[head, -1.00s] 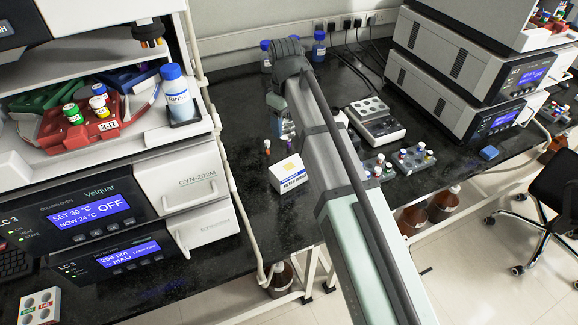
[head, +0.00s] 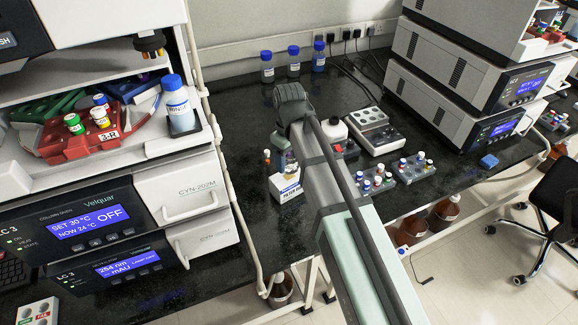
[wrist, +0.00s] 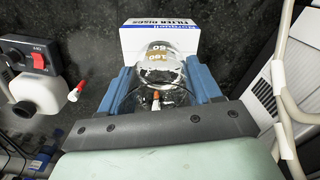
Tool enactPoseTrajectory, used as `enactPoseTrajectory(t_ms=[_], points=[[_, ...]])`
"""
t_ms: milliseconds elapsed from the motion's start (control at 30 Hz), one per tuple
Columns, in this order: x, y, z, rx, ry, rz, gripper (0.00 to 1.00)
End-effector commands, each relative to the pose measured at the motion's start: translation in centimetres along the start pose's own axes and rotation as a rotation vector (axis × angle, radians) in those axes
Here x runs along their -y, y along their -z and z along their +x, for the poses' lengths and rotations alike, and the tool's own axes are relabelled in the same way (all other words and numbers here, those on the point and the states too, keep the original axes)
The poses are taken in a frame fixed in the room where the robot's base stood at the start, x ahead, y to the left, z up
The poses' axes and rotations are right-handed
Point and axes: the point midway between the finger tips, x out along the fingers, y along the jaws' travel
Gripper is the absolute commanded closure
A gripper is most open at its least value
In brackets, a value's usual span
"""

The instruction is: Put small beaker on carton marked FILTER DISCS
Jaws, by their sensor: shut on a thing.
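The white carton marked FILTER DISCS (wrist: 160,40) has a blue band and lies just beyond the beaker in the wrist view. In the head view the carton (head: 286,188) stands on the black bench, with my gripper (head: 288,165) over its top. The beaker is mostly hidden there by the gripper and arm. I cannot tell whether its base touches the carton.
Vial racks (head: 410,168) and a grey block (head: 375,130) are to the right. Blue-capped bottles (head: 293,62) stand at the back.

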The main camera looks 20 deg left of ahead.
Motion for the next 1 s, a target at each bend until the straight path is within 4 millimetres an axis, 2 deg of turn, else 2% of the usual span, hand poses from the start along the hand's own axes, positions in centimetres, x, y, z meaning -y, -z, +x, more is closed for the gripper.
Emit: enactPoseTrajectory(t_ms=[300,733,767,1000], points=[[0.0,0.0,3.2,0.0,0.0,0.0,0.7],[0.0,0.0,3.6,0.0,0.0,0.0,0.7],[0.0,0.0,3.7,0.0,0.0,0.0,0.36],[0.0,0.0,3.6,0.0,0.0,0.0,0.13]])
